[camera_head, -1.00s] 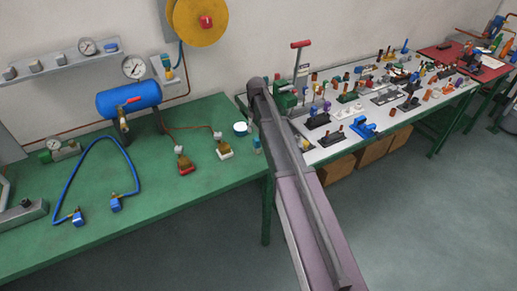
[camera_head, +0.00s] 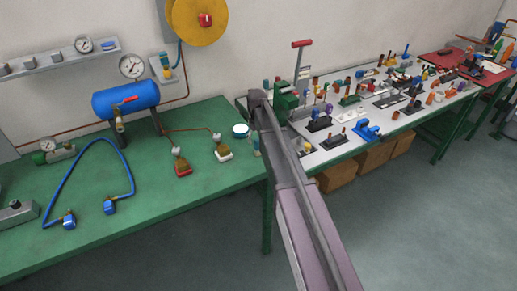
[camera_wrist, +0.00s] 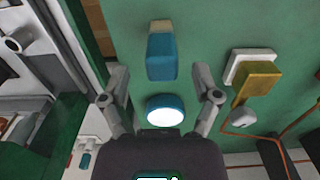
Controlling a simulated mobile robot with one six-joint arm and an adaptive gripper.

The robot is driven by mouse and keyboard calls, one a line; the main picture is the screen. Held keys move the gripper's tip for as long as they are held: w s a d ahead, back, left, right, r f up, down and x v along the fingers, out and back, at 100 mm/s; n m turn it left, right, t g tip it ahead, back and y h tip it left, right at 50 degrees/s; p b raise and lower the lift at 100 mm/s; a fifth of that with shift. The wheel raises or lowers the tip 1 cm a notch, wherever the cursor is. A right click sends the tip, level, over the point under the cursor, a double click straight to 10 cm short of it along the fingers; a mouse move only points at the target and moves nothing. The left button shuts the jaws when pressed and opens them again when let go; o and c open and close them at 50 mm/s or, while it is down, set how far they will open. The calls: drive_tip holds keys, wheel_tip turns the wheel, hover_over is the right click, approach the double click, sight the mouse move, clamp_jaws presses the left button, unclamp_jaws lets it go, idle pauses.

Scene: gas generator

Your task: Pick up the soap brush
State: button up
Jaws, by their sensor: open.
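What looks like the soap brush, a blue block with a beige end (camera_wrist: 161,50), lies on the green table (camera_wrist: 215,25). It stands near the right edge of the green table in the head view (camera_head: 257,146), partly beside my arm. A small blue-rimmed round dish with a white inside (camera_wrist: 160,111) is closer to my palm in the wrist view; it also shows in the head view (camera_head: 240,130). My gripper (camera_wrist: 161,72) is open and empty, above the table, with its fingers left and right of the brush and dish. In the head view my arm hides the fingers.
A brass-coloured piece on a white base (camera_wrist: 258,80) sits right of the brush in the wrist view, with a copper pipe. A cluttered white table (camera_head: 330,150) adjoins at right.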

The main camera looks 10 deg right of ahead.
sight(257, 148)
drive_tip(key=shift+s+f+b, duration=0.15)
drive_tip(key=shift+f+b, duration=2.45)
drive_tip(key=shift+f, duration=0.05)
drive_tip(key=shift+c, duration=0.2)
clamp_jaws()
